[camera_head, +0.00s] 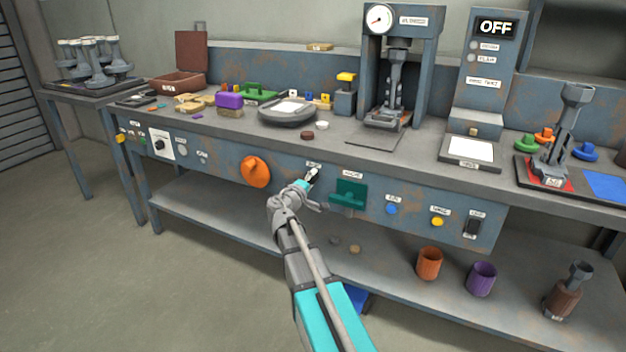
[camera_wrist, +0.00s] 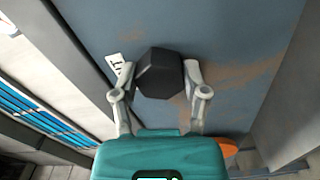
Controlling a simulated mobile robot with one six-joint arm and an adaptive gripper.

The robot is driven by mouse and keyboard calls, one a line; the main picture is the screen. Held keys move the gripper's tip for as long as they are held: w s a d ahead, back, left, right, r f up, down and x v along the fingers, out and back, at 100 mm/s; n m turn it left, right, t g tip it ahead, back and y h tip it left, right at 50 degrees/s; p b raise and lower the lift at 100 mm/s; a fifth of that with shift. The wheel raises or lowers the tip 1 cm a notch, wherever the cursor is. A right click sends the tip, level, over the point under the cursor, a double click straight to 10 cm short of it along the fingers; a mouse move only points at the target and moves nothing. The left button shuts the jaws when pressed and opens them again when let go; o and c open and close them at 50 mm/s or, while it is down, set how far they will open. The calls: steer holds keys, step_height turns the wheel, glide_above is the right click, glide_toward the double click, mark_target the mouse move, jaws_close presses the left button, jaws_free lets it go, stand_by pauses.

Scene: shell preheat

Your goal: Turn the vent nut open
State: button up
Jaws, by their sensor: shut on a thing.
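The vent nut (camera_wrist: 160,75) is a dark, six-sided knob on the blue-grey front panel of the bench. In the wrist view it sits between the two pale fingers of my gripper (camera_wrist: 158,88), which is shut on its sides. In the head view my gripper (camera_head: 310,180) reaches the panel just under a small white label (camera_head: 314,164), and the nut is mostly hidden there. How far the nut is turned cannot be told.
On the same panel, an orange round knob (camera_head: 256,171) is left of my gripper and a green handle (camera_head: 348,193) is close on its right. Blue (camera_head: 391,209) and yellow (camera_head: 437,221) buttons are farther right. The bench's lower shelf (camera_head: 205,200) juts out below.

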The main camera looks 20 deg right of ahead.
steer(key=shift+s+a+m, duration=0.1)
steer(key=shift+a+m, duration=0.05)
steer(key=shift+m, duration=0.15)
steer(key=o, duration=1.1)
steer(key=shift+c, duration=0.2)
steer(key=shift+o, duration=0.4)
steer(key=v, duration=1.2)
steer(key=shift+f, duration=0.1)
